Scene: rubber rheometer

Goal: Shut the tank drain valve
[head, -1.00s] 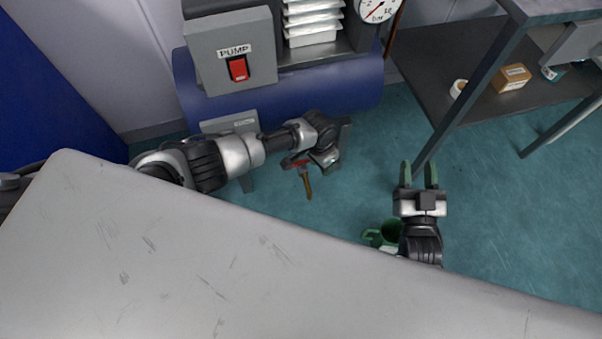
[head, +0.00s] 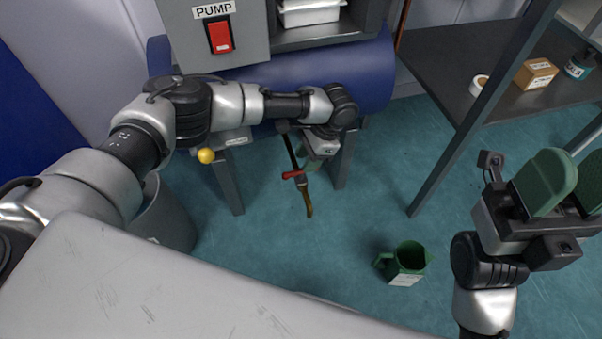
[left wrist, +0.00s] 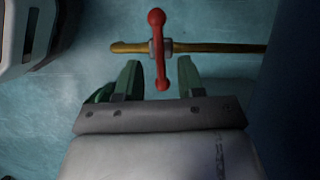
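The drain valve's red handle (head: 292,175) sits on a thin brass pipe (head: 309,206) below the blue tank (head: 345,75). In the left wrist view the red handle (left wrist: 157,65) lies crosswise to the brass pipe (left wrist: 215,48). My left gripper (head: 308,168) is under the tank beside the valve. In the left wrist view its green fingers (left wrist: 160,78) are open, with the near end of the handle in line with the gap between them. I cannot tell the depth between them. My right gripper (head: 574,184) is open and empty at the right, away from the valve.
A green jug (head: 408,262) stands on the floor. A grey bin (head: 165,220) is at the left. The grey tabletop (head: 170,290) fills the near left. A shelf (head: 440,80) at the right holds tape and a small box (head: 536,73). Tank legs (head: 228,185) flank the valve.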

